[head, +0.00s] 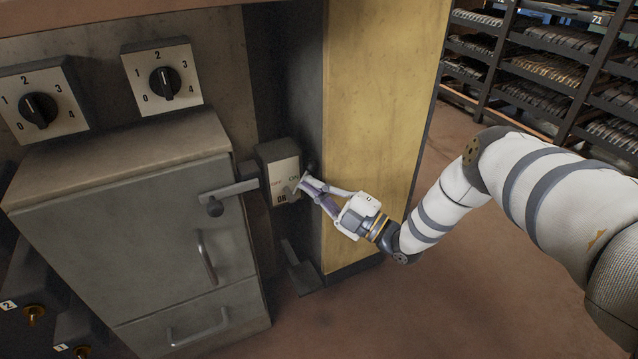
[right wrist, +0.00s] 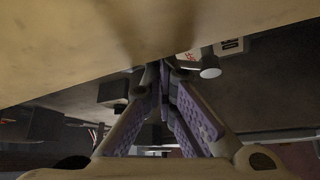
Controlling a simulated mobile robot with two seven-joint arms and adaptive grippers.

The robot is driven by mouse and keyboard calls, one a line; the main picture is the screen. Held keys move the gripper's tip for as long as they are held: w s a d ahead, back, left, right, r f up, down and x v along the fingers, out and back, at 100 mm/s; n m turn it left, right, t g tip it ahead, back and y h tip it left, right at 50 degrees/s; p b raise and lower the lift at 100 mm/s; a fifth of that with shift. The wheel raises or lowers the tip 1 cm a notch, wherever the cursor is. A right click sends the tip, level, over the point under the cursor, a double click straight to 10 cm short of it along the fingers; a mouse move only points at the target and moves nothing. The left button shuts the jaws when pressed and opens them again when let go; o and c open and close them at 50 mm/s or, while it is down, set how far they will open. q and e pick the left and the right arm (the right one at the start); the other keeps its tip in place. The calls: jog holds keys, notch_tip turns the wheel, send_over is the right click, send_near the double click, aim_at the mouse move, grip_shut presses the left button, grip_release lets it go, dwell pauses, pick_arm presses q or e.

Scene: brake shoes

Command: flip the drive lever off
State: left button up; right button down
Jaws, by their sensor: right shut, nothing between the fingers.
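The switch box (head: 280,172) is a grey box on the column, with a pale plate marked OFF in red on the left and ON on the right. A lower label is partly covered. In the right wrist view a pale knob (right wrist: 209,66) shows beside the lettered plate (right wrist: 232,46). My right gripper (head: 301,186) is shut and empty at the plate's right side. I cannot tell whether it touches the plate. My left gripper is not in view.
A yellow panel (head: 375,110) stands just right of the box, close to my right gripper. A grey cabinet (head: 130,220) with handles fills the left, below two rotary dials (head: 163,82). Shelves of brake shoes (head: 550,70) stand at the back right. Open floor lies at the lower right.

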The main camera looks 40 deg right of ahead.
pick_arm(q)
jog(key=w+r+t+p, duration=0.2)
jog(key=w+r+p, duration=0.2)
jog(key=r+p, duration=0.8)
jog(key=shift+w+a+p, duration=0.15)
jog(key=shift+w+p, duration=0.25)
jog(key=shift+p, duration=0.85)
pick_arm(e)
jog(key=a+n+g, duration=0.1)
jog(key=n+g, duration=0.1)
jog(key=n, duration=0.1)
jog(key=w+a+r+n+g+h, duration=0.1)
jog(key=a+n+g, duration=0.1)
jog(key=n, duration=0.1)
jog(key=a+n+g+h, duration=0.1)
jog(key=a+n+g, duration=0.1)
jog(key=n, duration=0.2)
jog(key=shift+w+a+r, duration=0.1)
jog(key=shift+w+r, duration=0.05)
jog(key=shift+r, duration=0.25)
